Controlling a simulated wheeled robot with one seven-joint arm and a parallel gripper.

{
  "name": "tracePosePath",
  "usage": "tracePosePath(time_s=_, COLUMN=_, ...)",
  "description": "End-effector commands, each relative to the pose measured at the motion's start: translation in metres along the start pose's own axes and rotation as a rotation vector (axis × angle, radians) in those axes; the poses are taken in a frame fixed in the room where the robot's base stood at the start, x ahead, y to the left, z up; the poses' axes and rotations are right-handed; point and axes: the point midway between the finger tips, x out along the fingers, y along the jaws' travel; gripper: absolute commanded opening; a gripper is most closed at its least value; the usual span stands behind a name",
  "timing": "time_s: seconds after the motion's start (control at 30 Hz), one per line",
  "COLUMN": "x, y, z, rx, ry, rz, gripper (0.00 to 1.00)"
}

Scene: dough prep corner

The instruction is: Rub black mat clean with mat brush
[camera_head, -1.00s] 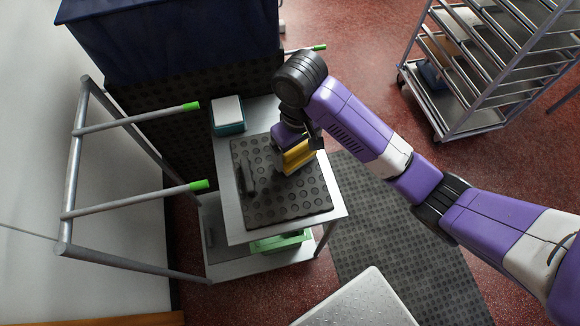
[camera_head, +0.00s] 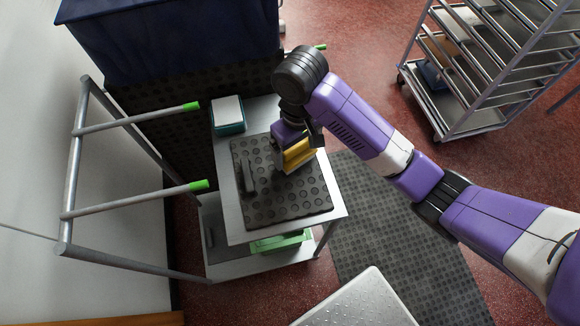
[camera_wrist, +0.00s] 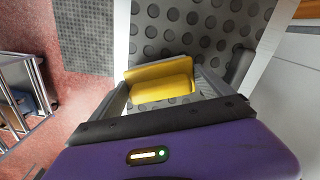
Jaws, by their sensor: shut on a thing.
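The black mat (camera_head: 285,205) with round studs lies flat on the top of a small grey table. My gripper (camera_head: 300,147) is over the mat's right back part, shut on a yellow block-shaped thing, which I take to be the mat brush (camera_head: 296,157). In the wrist view the brush (camera_wrist: 160,80) sits between the two fingers, with the studded mat (camera_wrist: 190,35) behind it. Its underside is hidden, so I cannot tell whether it touches the mat. A dark bar (camera_head: 248,177) lies on the mat's left part.
A teal box with a pale top (camera_head: 228,114) stands on the table behind the mat. A green tray (camera_head: 280,243) sits on the lower shelf. A metal frame with green-tipped bars (camera_head: 130,200) is at the left. A wheeled rack (camera_head: 490,80) stands at the back right.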

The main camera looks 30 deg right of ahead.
Motion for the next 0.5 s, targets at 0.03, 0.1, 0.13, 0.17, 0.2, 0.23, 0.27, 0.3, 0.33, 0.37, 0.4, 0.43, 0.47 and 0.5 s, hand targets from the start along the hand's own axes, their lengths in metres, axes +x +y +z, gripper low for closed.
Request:
tracePosePath(time_s=0.03, x=0.000, y=0.000, z=0.000, rx=0.000, ry=0.000, rz=0.000, gripper=0.42)
tracePosePath(time_s=0.1, x=0.000, y=0.000, z=-0.001, rx=0.000, ry=0.000, rz=0.000, gripper=0.42)
tracePosePath(time_s=0.13, x=0.000, y=-0.001, z=-0.002, rx=0.000, ry=0.000, rz=0.000, gripper=0.42)
tracePosePath(time_s=0.17, x=0.000, y=-0.001, z=-0.003, rx=-0.001, ry=0.000, rz=0.001, gripper=0.42)
tracePosePath(time_s=0.2, x=0.000, y=-0.002, z=-0.004, rx=-0.002, ry=0.000, rz=0.001, gripper=0.42)
tracePosePath(time_s=0.23, x=0.000, y=-0.003, z=-0.006, rx=-0.002, ry=0.000, rz=0.001, gripper=0.42)
tracePosePath(time_s=0.27, x=0.000, y=-0.004, z=-0.008, rx=-0.002, ry=0.000, rz=0.001, gripper=0.42)
tracePosePath(time_s=0.3, x=0.000, y=-0.005, z=-0.010, rx=-0.001, ry=0.000, rz=0.001, gripper=0.42)
tracePosePath(time_s=0.33, x=0.000, y=-0.006, z=-0.012, rx=-0.001, ry=0.000, rz=0.001, gripper=0.42)
tracePosePath(time_s=0.37, x=0.000, y=-0.007, z=-0.014, rx=-0.001, ry=0.000, rz=0.001, gripper=0.42)
tracePosePath(time_s=0.4, x=0.000, y=-0.008, z=-0.016, rx=-0.001, ry=0.000, rz=0.001, gripper=0.42)
tracePosePath(time_s=0.43, x=0.000, y=-0.009, z=-0.018, rx=-0.001, ry=0.000, rz=0.001, gripper=0.42)
tracePosePath(time_s=0.47, x=0.000, y=-0.010, z=-0.019, rx=-0.002, ry=-0.001, rz=0.001, gripper=0.42)
tracePosePath(time_s=0.5, x=0.000, y=-0.011, z=-0.022, rx=-0.001, ry=0.000, rz=0.001, gripper=0.42)
